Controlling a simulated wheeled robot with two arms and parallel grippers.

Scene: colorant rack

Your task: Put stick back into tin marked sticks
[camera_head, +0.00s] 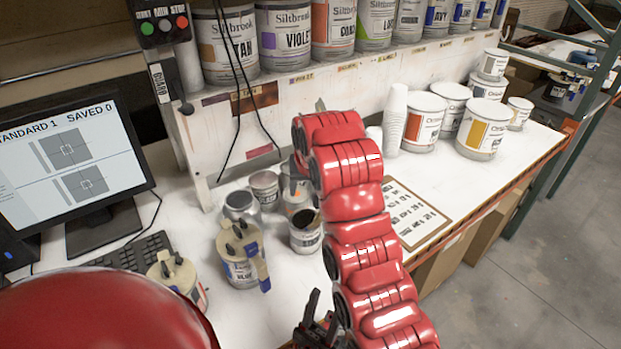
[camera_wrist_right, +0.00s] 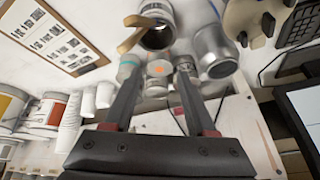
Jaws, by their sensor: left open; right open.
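A tan stick (camera_wrist_right: 132,38) shows in the right wrist view, reaching out over the rim of an open tin with a dark inside (camera_wrist_right: 160,36). I cannot tell whether it stands in the tin or lies across it. That tin seems to be the dark-topped one in the head view (camera_head: 305,234), where the stick is hidden. My right gripper (camera_wrist_right: 157,72) is open and empty above the tins; my right arm hides it in the head view. My left gripper (camera_head: 316,326) is open at the bottom edge. I cannot read which tin is marked sticks.
Small tins cluster close together, including an open grey tin (camera_head: 240,206) and an orange-marked tin (camera_head: 296,198). Lidded blue-labelled can (camera_head: 240,262), keyboard (camera_head: 130,252) and monitor (camera_head: 68,150) stand left. A clipboard (camera_head: 412,215), paper cups (camera_head: 395,118) and paint cans (camera_head: 424,122) are right.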

